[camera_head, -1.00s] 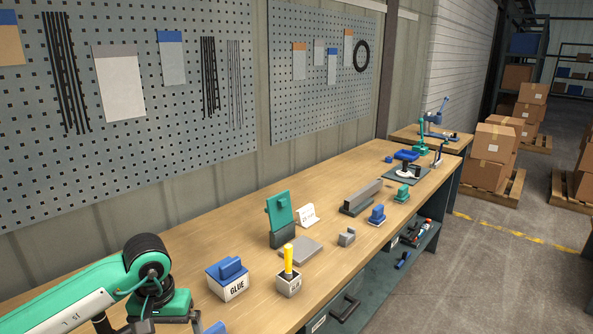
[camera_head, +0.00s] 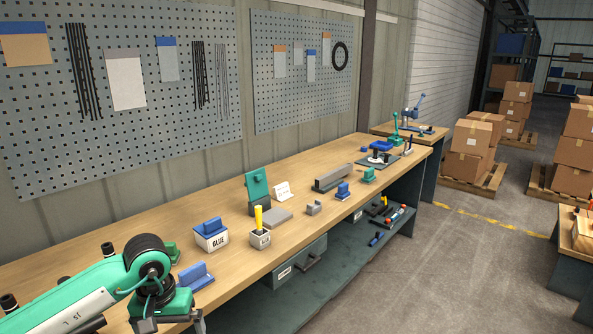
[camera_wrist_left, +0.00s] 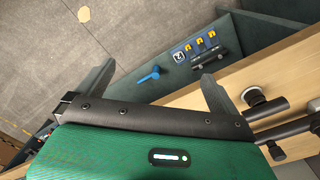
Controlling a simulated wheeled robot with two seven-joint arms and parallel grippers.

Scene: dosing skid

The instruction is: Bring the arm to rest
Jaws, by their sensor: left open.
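My left gripper (camera_head: 167,324) is at the lower left of the head view, at the end of my green and white arm, with its tips near the picture's bottom edge. In the left wrist view its two fingers (camera_wrist_left: 158,75) stand wide apart with nothing between them. Past the fingers are the bench's side, a blue lever-like part (camera_wrist_left: 149,76) and the concrete floor. The wooden bench (camera_head: 125,235) runs from lower left to the middle right. My right gripper does not show.
A blue block (camera_head: 196,277) and a GLUE box (camera_head: 211,238) stand near the gripper. Behind them are a yellow-handled tool in a box (camera_head: 260,238), a green panel (camera_head: 257,185) and a grey plate (camera_head: 274,217). Several small fixtures line the bench.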

